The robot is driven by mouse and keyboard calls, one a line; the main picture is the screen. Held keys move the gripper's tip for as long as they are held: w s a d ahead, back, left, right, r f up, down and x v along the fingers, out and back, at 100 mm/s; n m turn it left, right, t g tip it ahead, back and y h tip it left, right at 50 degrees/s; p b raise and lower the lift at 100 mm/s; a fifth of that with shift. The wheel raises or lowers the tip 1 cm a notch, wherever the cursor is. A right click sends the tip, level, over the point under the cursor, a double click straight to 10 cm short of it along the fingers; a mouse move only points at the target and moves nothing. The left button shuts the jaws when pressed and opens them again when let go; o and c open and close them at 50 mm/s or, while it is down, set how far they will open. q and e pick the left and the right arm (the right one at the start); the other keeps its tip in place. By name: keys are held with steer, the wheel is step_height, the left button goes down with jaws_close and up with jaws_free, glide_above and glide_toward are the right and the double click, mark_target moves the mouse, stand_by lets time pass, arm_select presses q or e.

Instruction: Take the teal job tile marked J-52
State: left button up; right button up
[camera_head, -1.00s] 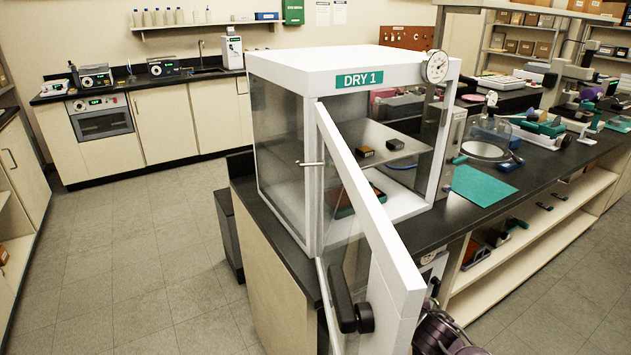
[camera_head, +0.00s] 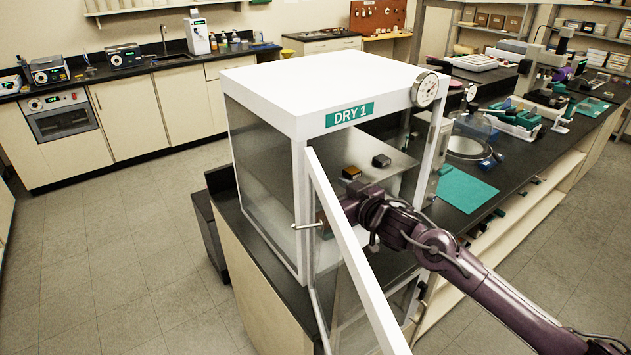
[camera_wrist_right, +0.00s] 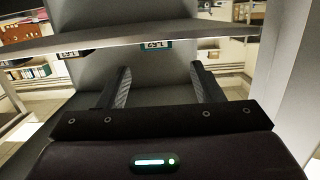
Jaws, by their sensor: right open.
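My right gripper (camera_wrist_right: 160,86) is open and empty in the right wrist view, its two dark fingers apart. In the head view the right arm reaches in past the open door of the DRY 1 cabinet (camera_head: 318,82), and the gripper is partly hidden by the door frame. In the wrist view a teal-edged label (camera_wrist_right: 155,47), seeming to read J-52, shows ahead between the fingers at the shelf's edge. On the shelf in the head view sit an amber-topped block (camera_head: 351,172) and a dark block (camera_head: 381,160).
The cabinet's open door (camera_head: 345,255) stands close along the arm's left side. The cabinet shelf (camera_wrist_right: 120,37) crosses the wrist view above the fingers. A teal mat (camera_head: 464,189) lies on the black bench right of the cabinet.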

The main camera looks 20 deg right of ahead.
steer(key=shift+w+a+p, duration=0.15)
steer(key=shift+w+p, duration=0.15)
steer(key=shift+w, duration=0.1)
steer(key=w, duration=0.1)
steer(key=w+a+f+p, duration=0.1)
steer(key=w+f, duration=0.1)
steer(key=w, duration=0.1)
steer(key=shift+w+a+p, duration=0.1)
steer(key=shift+a+p, duration=0.05)
steer(key=shift+p, duration=0.15)
steer(key=c, duration=1.1)
steer(key=shift+o, duration=0.2)
steer(key=shift+r, duration=0.1)
